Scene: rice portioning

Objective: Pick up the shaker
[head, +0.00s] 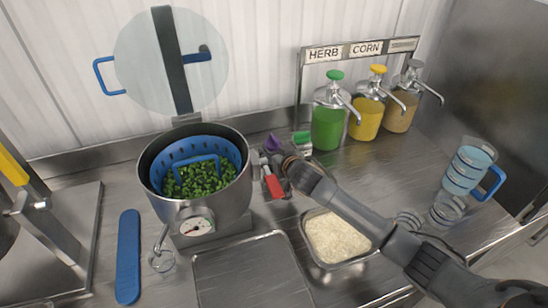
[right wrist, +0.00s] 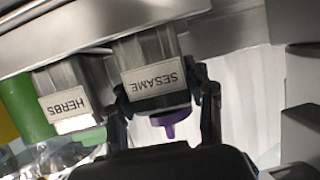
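The shaker labelled SESAME, with a purple top (head: 272,143), stands at the back of the counter, right of the pot. In the right wrist view, which looks upside down, the sesame shaker (right wrist: 155,75) sits between the fingers of my right gripper (right wrist: 165,108). One finger is on each side of it, with a small gap visible on the right side, so the gripper looks open around it. In the head view my right gripper (head: 272,168) reaches in front of the shaker, and its arm hides part of it. My left gripper is not in view.
A green-topped shaker (head: 302,138), labelled HERBS in the right wrist view (right wrist: 62,95), stands close beside it. The steel pot (head: 210,205) is left, pump bottles (head: 327,125) right. A rice tray (head: 310,252) lies under my forearm. A blue-handled jug (head: 468,170) stands far right.

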